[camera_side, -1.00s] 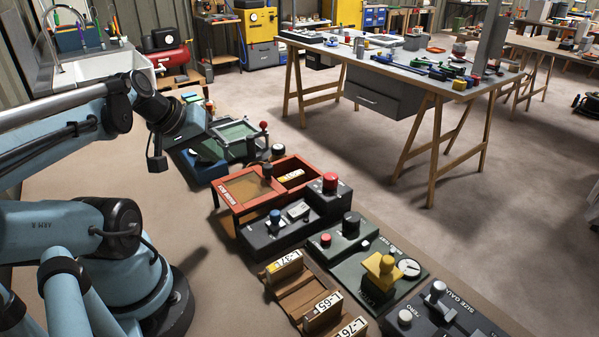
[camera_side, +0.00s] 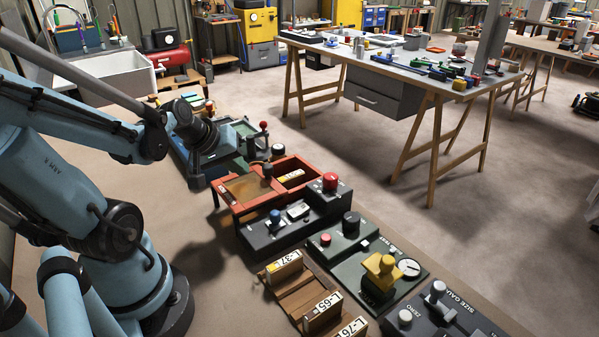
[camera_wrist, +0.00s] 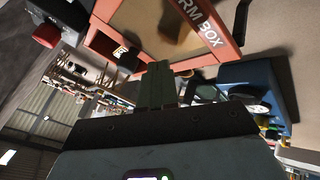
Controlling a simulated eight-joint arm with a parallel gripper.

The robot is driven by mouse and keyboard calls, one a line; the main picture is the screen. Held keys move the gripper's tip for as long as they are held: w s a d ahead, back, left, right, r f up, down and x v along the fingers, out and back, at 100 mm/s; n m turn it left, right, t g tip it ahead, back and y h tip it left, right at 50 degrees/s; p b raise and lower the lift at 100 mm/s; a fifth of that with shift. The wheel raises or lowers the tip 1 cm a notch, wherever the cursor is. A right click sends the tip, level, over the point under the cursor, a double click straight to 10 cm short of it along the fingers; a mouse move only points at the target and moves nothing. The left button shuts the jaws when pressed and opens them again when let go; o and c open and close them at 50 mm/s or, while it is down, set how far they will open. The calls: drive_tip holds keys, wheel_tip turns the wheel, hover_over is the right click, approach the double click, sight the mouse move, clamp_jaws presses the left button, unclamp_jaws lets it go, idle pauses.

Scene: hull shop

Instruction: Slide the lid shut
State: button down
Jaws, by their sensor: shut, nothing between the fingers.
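The red box (camera_side: 290,196) stands on the bench, and its lettering, ending in "RM BOX", shows in the wrist view (camera_wrist: 197,40). Its sliding lid has a brown panel (camera_side: 243,188) and a dark knob (camera_side: 267,170). My gripper (camera_side: 251,152) is shut and empty, just left of and behind the knob.
A dark box with a red button (camera_side: 330,180) and blue knob stands close in front. A green panel with a yellow handle (camera_side: 380,270) and a wooden rack with labelled blocks (camera_side: 303,293) lie nearer. A green tray with a red-topped lever (camera_side: 263,126) is behind my gripper.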

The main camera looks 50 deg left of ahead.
drive_tip(key=shift+w+d, duration=0.3)
drive_tip(key=shift+w, duration=0.3)
drive_tip(key=shift+w+d, duration=0.3)
drive_tip(key=shift+w, duration=0.25)
drive_tip(key=w, duration=1.2)
drive_tip(key=shift+w, duration=0.25)
